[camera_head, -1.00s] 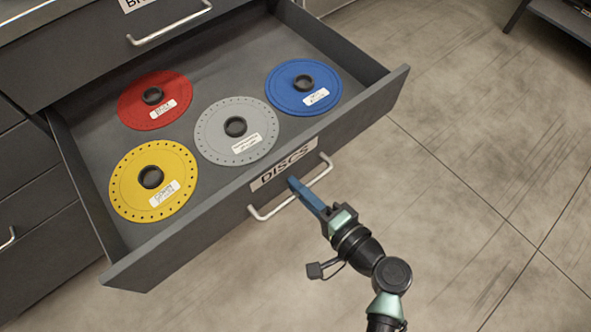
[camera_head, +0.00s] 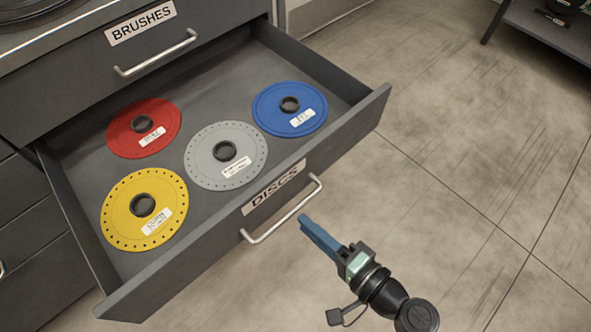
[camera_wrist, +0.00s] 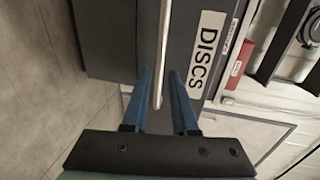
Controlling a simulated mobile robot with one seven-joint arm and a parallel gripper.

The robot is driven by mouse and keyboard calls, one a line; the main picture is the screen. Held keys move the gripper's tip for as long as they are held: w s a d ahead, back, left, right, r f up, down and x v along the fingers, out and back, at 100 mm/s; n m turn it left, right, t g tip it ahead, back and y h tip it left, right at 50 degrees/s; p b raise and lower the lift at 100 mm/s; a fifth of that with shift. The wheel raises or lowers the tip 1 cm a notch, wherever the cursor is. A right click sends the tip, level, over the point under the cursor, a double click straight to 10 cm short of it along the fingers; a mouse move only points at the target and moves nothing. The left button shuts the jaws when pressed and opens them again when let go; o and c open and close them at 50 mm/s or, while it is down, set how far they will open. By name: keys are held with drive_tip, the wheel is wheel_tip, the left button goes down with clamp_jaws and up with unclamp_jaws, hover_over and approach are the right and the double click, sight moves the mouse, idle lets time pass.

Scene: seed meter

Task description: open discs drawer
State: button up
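The DISCS drawer (camera_head: 340,150) is pulled well out of the cabinet. Its pale bar handle (camera_head: 284,212) is on the front panel, by the DISCS label (camera_head: 273,187). My gripper (camera_head: 304,220) is just in front of the handle, with a small gap visible in the head view. In the wrist view its two blue fingers (camera_wrist: 161,75) are apart, and the handle (camera_wrist: 164,40) lines up between them. Nothing is held. The DISCS label (camera_wrist: 204,50) also shows there.
Inside the drawer lie a red disc (camera_head: 122,130), a yellow disc (camera_head: 118,215), a grey disc (camera_head: 205,165) and a blue disc (camera_head: 270,112). The BRUSHES drawer (camera_head: 60,95) above is shut. A dark shelf (camera_head: 545,35) stands at the top right. The floor (camera_head: 450,150) between is clear.

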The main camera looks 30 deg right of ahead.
drive_tip(key=v, duration=0.7)
drive_tip(key=shift+p, duration=0.4)
drive_tip(key=shift+s, duration=0.2)
